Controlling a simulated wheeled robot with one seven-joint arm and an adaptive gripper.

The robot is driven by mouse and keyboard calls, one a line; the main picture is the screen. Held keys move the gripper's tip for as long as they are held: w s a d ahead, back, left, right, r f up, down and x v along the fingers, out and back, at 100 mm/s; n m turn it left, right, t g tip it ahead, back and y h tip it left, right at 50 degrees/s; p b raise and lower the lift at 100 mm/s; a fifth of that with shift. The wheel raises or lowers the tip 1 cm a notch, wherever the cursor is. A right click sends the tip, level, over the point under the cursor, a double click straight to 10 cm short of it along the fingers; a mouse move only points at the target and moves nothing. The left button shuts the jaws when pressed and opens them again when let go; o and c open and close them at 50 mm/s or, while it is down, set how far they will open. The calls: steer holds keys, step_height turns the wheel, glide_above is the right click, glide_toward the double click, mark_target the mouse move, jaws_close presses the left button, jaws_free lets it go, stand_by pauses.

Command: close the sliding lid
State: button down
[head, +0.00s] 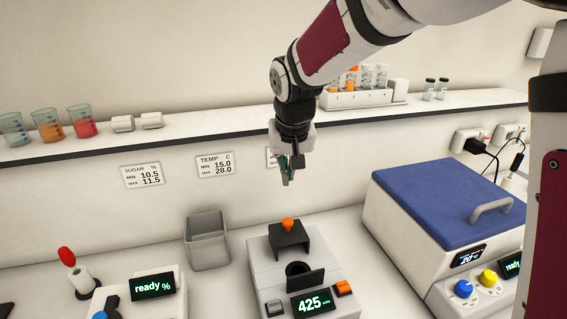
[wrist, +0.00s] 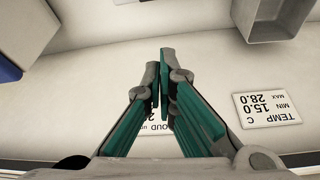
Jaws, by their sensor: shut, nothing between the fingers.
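The sliding lid is a black plate with an orange knob (head: 288,226) on a white instrument (head: 262,277) whose display reads 425. The black lid (head: 291,243) sits at the back of the instrument's top. A dark round well (head: 298,269) shows uncovered in front of it, with an upright black plate before the well. My gripper (head: 287,180) is above and behind the lid, apart from it, with its fingers together and empty. Its closed fingertips (wrist: 165,58) also show in the wrist view, where the lid is not in view.
A grey open bin (head: 207,239) stands left of the instrument. A white box with a blue cover (head: 440,200) stands at the right. A wall shelf (head: 220,140) behind my gripper holds beakers and vials. Another device (head: 153,286) reads ready at front left.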

mark_target(299, 239)
steer(key=shift+s+f+p, duration=0.25)
steer(key=shift+f+p, duration=0.1)
steer(key=shift+f, duration=0.95)
steer(key=shift+s+f+p, duration=0.25)
steer(key=shift+f+p, duration=0.05)
steer(key=shift+f, duration=0.95)
steer(key=shift+s+f+p, duration=0.25)
steer(key=shift+f+p, duration=0.1)
steer(key=shift+f, duration=0.95)
steer(key=s+p, duration=0.1)
steer(key=s, duration=0.1)
steer(key=s+d+p, duration=0.1)
steer(key=s, duration=0.2)
steer(key=s+p, duration=0.2)
steer(key=s, duration=0.1)
steer(key=shift+s+d, duration=0.15)
steer(key=shift+d, duration=0.25)
